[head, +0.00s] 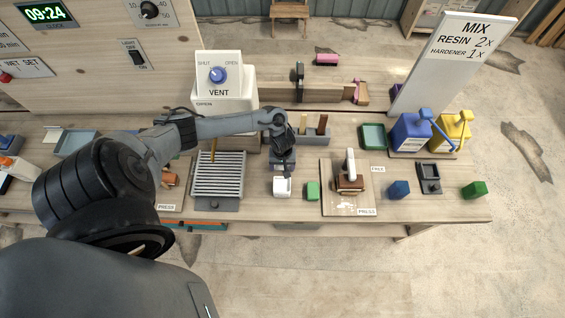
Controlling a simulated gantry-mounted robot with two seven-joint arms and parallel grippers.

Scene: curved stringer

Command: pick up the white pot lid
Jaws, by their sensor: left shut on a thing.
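My right gripper is not in view.
Blue (410,133) and yellow (453,129) pump containers stand at the back right. The vent box (219,76) is behind my forearm.

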